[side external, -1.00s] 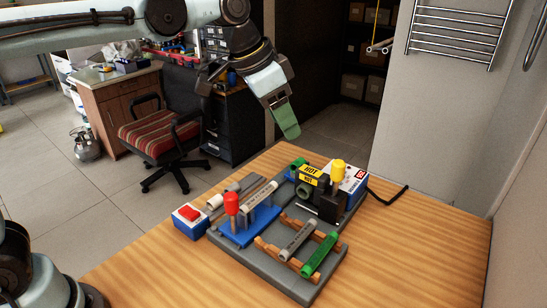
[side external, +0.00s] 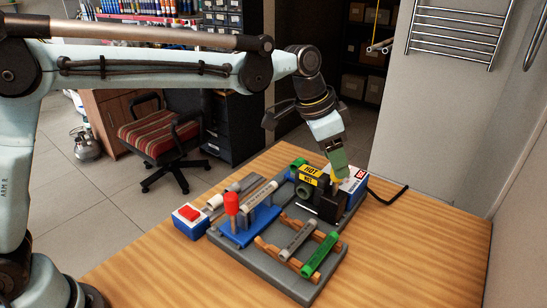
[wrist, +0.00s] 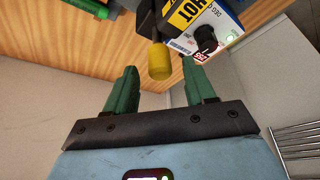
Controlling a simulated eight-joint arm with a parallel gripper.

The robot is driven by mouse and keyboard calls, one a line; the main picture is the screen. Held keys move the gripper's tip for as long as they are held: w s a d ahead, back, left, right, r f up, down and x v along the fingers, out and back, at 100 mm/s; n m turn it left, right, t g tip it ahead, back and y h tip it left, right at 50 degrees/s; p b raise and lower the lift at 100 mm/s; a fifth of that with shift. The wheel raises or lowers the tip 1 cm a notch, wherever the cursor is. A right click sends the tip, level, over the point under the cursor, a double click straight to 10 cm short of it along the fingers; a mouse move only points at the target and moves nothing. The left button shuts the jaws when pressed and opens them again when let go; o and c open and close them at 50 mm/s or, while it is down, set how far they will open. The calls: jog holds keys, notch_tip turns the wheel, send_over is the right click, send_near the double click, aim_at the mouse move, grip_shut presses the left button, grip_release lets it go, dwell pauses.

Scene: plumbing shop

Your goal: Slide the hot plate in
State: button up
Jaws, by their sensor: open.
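The hot plate unit is a dark block (side external: 331,206) with a yellow knob handle, standing on the right part of the grey base board (side external: 307,291). Yellow "HOT" labels (side external: 311,172) are on the black housing beside it. The yellow knob (wrist: 159,62) shows in the wrist view, between and just beyond the green fingertips. My gripper (side external: 340,170) is open, pointing down over the knob, and hides most of it in the side view. Its fingers (wrist: 158,88) stand apart with nothing gripped between them. I cannot tell whether either finger touches the knob.
A white and blue control box (side external: 352,182) with a dial stands right behind the block. A blue slide with a red knob (side external: 232,203), a red-button box (side external: 190,220) and a wooden rack with grey and green pipes (side external: 320,255) lie to the left and front. The front table is clear.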

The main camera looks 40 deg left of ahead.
jog(key=shift+x, duration=1.5)
grip_shut()
